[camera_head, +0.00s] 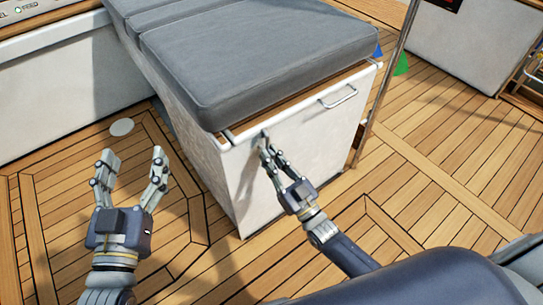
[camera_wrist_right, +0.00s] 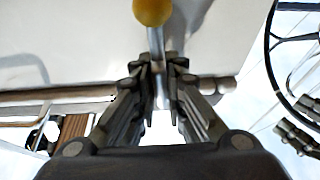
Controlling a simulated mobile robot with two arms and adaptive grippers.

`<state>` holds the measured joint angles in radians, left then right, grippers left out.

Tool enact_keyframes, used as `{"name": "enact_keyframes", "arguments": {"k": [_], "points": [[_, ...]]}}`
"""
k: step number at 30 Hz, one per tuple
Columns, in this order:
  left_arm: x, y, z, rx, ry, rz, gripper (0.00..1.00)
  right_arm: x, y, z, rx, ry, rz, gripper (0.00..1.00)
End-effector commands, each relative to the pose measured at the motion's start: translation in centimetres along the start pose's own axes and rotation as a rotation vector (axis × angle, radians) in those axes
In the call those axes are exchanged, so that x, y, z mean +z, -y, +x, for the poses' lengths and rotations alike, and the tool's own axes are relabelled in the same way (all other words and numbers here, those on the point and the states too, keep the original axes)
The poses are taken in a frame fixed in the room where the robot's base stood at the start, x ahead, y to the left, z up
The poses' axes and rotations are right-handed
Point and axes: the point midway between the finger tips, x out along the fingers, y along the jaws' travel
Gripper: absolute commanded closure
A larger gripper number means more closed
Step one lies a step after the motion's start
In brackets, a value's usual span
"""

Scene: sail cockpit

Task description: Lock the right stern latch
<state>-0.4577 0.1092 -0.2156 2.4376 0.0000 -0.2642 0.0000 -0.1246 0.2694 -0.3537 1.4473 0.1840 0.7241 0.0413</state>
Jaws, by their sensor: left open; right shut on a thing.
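The stern latch shows in the right wrist view as a metal rod (camera_wrist_right: 156,42) with a yellow-orange knob (camera_wrist_right: 152,11) at the top edge. My right gripper (camera_wrist_right: 158,72) is shut on this rod, with a finger on each side. In the head view my right gripper (camera_head: 268,148) is at the upper front left corner of the white seat locker (camera_head: 295,165). The latch (camera_head: 265,134) is small there and partly hidden by the fingers. My left gripper (camera_head: 133,155) is open and empty above the deck, left of the locker.
A grey cushion (camera_head: 255,60) lies on top of the locker. A metal handle (camera_head: 338,98) is on its front, right of the latch. A steel pole (camera_head: 389,75) stands at the locker's right. The teak deck (camera_head: 430,180) is clear to the right.

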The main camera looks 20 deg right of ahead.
Motion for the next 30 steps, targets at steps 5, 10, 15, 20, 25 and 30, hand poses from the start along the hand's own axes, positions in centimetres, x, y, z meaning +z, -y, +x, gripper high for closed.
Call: {"name": "enact_keyframes", "arguments": {"k": [5, 10, 15, 20, 25, 30], "points": [[0.2, 0.0, 0.0, -0.001, 0.009, 0.001, 0.32, 0.2, 0.0, -0.1, 0.005, 0.005, 0.011, 1.0], [0.2, 0.0, 0.0, -0.001, 0.009, 0.001, 0.32, 0.2, 0.0, -0.1, 0.005, 0.005, 0.012, 1.0], [0.1, 0.0, 0.0, -0.001, 0.008, 0.001, 0.32, 0.2, 0.0, -0.1, 0.005, 0.005, 0.012, 0.73], [0.1, 0.0, 0.0, -0.001, 0.007, 0.001, 0.32, 0.1, 0.0, -0.1, 0.004, 0.003, 0.01, 0.7], [0.2, 0.0, 0.0, 0.0, 0.009, 0.0, 0.32, 0.1, 0.0, -0.1, 0.003, 0.002, 0.009, 0.7], [0.2, 0.0, 0.0, 0.0, 0.01, 0.0, 0.32, 0.1, 0.0, -1.4, 0.004, 0.005, 0.009, 0.7]]}}
